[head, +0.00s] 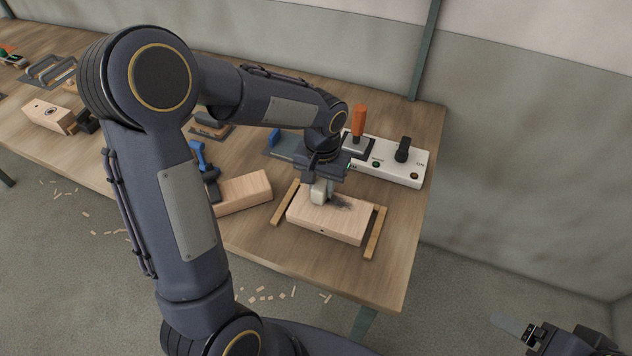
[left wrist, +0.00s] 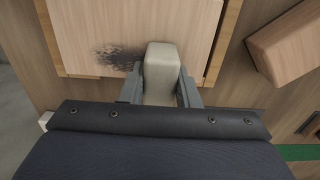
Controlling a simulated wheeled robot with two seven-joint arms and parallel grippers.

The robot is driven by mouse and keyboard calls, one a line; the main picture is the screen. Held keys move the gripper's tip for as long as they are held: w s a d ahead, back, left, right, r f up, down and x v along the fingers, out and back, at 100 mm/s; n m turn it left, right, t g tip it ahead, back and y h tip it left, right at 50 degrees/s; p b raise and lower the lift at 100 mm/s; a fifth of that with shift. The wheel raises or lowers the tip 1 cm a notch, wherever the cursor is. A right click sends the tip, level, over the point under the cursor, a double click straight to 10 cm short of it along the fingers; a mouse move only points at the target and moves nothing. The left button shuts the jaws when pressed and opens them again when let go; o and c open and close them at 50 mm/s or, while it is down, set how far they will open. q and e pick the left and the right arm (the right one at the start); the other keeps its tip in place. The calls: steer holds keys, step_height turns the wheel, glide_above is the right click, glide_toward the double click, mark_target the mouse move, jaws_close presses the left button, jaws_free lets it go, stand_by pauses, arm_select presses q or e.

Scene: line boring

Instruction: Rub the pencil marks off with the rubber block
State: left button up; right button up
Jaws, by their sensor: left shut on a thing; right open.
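A pale wooden block (head: 318,222) lies flat between two thin wooden strips near the right end of the bench. Dark grey pencil marks (head: 341,202) smudge its top face; they also show in the left wrist view (left wrist: 119,57). My left gripper (head: 322,182) is shut on the off-white rubber block (left wrist: 162,62). The rubber block is over the wooden block's top, right beside the marks; I cannot tell for certain whether it touches the wood.
A white control box (head: 388,168) with a black switch and an orange-handled tool stands behind the block. Another wooden block (head: 243,192) with a blue clamp lies to the left. Wooden strips (head: 375,232) flank the marked block. The bench's right edge is close by.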

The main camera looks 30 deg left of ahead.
arm_select(q)
steer(key=shift+r, duration=0.15)
steer(key=shift+r+p, duration=0.5)
steer(key=shift+d, duration=0.1)
stand_by(0.3)
steer(key=shift+w+d, duration=0.1)
steer(key=shift+d, duration=1.45)
steer(key=shift+f+b, duration=0.25)
steer(key=shift+b, duration=0.2)
steer(key=shift+f+b, duration=0.4)
steer(key=shift+f, duration=0.1)
steer(key=shift+d, duration=0.1)
